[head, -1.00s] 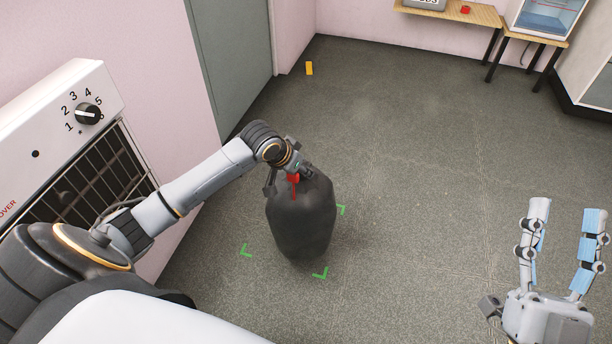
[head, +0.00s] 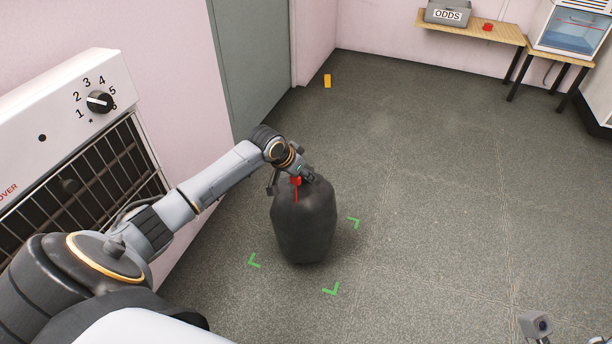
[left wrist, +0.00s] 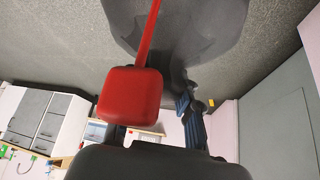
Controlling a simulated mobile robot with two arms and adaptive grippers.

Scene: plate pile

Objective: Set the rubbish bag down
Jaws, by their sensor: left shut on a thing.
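The rubbish bag (head: 304,226) is a dark, full sack with a red tie (head: 296,188) at its neck. It hangs or stands upright below my left gripper (head: 294,178), which is shut on its top. The bag's base is among green corner marks (head: 331,289) on the floor; I cannot tell whether it touches the floor. In the left wrist view, the dark bag (left wrist: 185,25) fills the top middle, with a red block and strap (left wrist: 130,95) in front of it. Of my right arm only a small grey part shows at the bottom right of the head view; its fingers are out of view.
A white oven (head: 75,130) stands at the left, near my left arm. A small yellow block (head: 327,81) lies on the floor by the grey door (head: 252,60). A wooden table with a box marked ODDS (head: 447,13) stands at the back. The floor right of the bag is clear.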

